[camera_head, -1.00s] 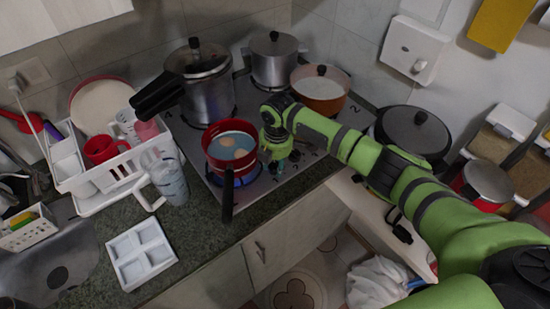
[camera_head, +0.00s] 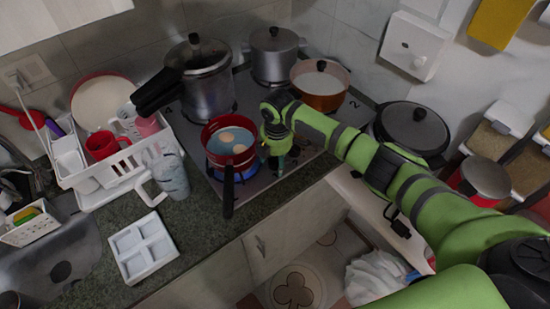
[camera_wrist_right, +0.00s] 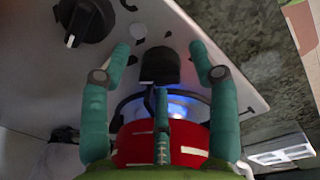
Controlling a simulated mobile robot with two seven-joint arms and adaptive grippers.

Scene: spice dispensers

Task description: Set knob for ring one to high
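The stove (camera_head: 258,104) has several rings with pots on them. In the right wrist view, a black knob (camera_wrist_right: 159,66) stands on its pale front panel, and a second, larger black knob (camera_wrist_right: 84,20) is at the upper left. My right gripper (camera_head: 276,163) points down at the stove's front. Its two teal fingers (camera_wrist_right: 159,46) are spread on either side of the first knob, with gaps showing. A blue glow (camera_wrist_right: 180,104) lies beyond that knob, under the red pan (camera_head: 230,142). Ring labels by the knobs are too small to read. My left gripper is out of view.
The red pan's black handle (camera_head: 228,190) sticks out past the stove's front edge, left of my right gripper. A pressure cooker (camera_head: 205,85), a steel pot (camera_head: 274,58) and an orange pot (camera_head: 320,92) stand behind. A white tray (camera_head: 143,247) lies on the counter at left.

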